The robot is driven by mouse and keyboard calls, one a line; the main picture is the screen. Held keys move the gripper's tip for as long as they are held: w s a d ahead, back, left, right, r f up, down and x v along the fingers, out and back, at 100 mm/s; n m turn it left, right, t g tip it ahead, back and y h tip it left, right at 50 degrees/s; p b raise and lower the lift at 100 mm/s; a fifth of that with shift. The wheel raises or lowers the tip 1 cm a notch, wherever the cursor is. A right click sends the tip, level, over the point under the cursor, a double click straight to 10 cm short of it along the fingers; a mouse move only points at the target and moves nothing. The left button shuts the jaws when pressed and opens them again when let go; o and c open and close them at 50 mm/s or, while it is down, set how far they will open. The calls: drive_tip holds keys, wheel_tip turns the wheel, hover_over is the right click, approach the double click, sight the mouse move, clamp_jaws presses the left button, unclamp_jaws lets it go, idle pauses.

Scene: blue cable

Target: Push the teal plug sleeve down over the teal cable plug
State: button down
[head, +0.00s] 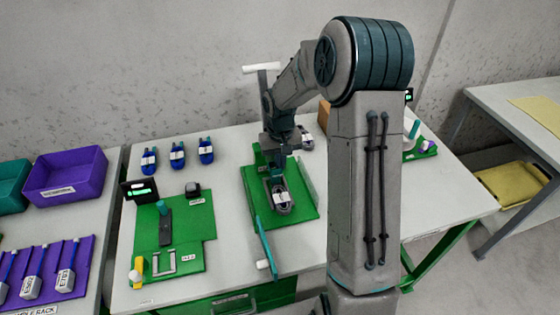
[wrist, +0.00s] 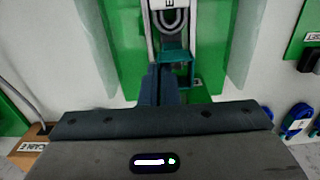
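My gripper (head: 278,176) points down over a green board (head: 253,187) in the middle of the table. In the wrist view its two dark fingers (wrist: 160,72) lie close together and look shut. A teal part (wrist: 174,54) is right at the fingertips, below a pale cable body with a white label (wrist: 170,4). I cannot tell whether this part is the sleeve or the plug, or whether the fingers touch it. In the head view the labelled cable coil (head: 282,198) lies on the board just in front of my gripper. The sleeve-plug joint is not clear.
A teal lever with a white end (head: 265,240) sticks out at the board's front left. A second green board with fixtures (head: 192,235) lies to the left. Several blue cables (head: 178,155) lie behind it. A purple bin (head: 67,175) stands far left.

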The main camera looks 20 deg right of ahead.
drive_tip(key=shift+f+b, duration=0.5)
drive_tip(key=shift+f, duration=0.25)
idle(0.3)
drive_tip(key=c, duration=1.6)
unclamp_jaws()
drive_tip(key=shift+s+r, duration=0.1)
drive_tip(key=shift+r+p, duration=2.65)
drive_tip(key=shift+r, duration=1.3)
